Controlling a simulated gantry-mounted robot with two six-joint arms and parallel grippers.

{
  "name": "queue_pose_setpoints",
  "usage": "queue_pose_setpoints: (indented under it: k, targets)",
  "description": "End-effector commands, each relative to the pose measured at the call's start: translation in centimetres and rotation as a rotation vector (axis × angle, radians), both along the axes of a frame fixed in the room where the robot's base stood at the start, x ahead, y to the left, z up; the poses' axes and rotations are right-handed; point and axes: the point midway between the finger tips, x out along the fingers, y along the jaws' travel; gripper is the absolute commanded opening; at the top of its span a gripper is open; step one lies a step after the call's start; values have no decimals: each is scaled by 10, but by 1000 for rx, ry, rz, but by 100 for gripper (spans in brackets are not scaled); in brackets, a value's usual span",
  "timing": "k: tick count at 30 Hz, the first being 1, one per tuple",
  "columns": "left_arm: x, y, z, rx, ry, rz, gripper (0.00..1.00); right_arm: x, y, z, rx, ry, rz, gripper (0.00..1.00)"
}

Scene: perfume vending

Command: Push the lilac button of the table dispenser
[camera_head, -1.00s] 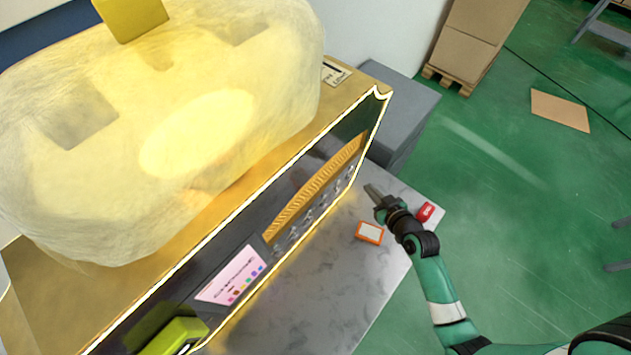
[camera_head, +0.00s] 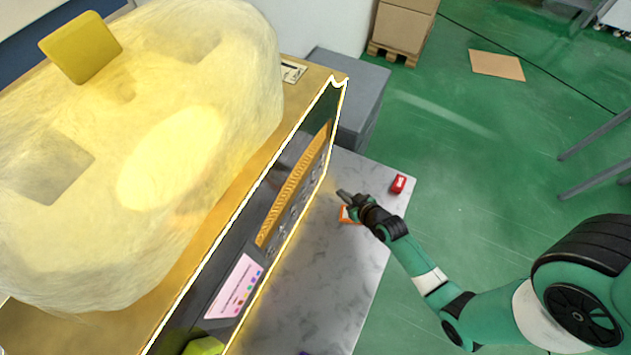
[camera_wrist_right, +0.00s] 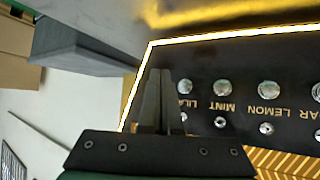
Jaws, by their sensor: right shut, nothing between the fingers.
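The table dispenser (camera_head: 262,195) is a dark front panel with a glowing edge under a big yellowish translucent body. In the right wrist view the panel carries a row of round silver buttons with gold labels. The lilac button (camera_wrist_right: 185,87) is at the row's left end, above the label "LILA", whose end is hidden by my fingers. My right gripper (camera_head: 341,194) is shut and empty in front of the panel's far end. In the right wrist view its fingertips (camera_wrist_right: 158,73) are just left of the lilac button. I cannot tell whether they touch the panel. My left gripper is not in view.
The mint button (camera_wrist_right: 222,88) and lemon button (camera_wrist_right: 268,90) sit beside the lilac one. A red item (camera_head: 398,184) lies near the marble table's (camera_head: 325,285) right edge. A grey block (camera_head: 350,90) stands behind.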

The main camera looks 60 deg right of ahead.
Motion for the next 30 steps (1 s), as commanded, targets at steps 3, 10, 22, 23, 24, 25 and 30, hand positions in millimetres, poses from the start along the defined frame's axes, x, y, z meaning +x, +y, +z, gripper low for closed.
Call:
queue_pose_setpoints:
  k: [3, 10, 22, 23, 24, 25, 30]
  targets:
    - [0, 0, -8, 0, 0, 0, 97, 20, 1, -2, -2, -1, 7, 0]
    - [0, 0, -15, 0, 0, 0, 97, 49, 2, -1, -1, -2, 3, 0]
    - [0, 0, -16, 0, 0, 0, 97, 60, 2, 0, 0, -1, -1, 0]
    - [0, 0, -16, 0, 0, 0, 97, 60, 2, 1, 0, -1, -1, 0]
    - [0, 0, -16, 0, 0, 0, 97, 60, 2, 0, 0, -1, 0, 0]
    - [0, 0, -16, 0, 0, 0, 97, 60, 2, 0, 0, -1, 0, 0]
    - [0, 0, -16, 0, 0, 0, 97, 60, 2, 0, 0, -1, 0, 0]
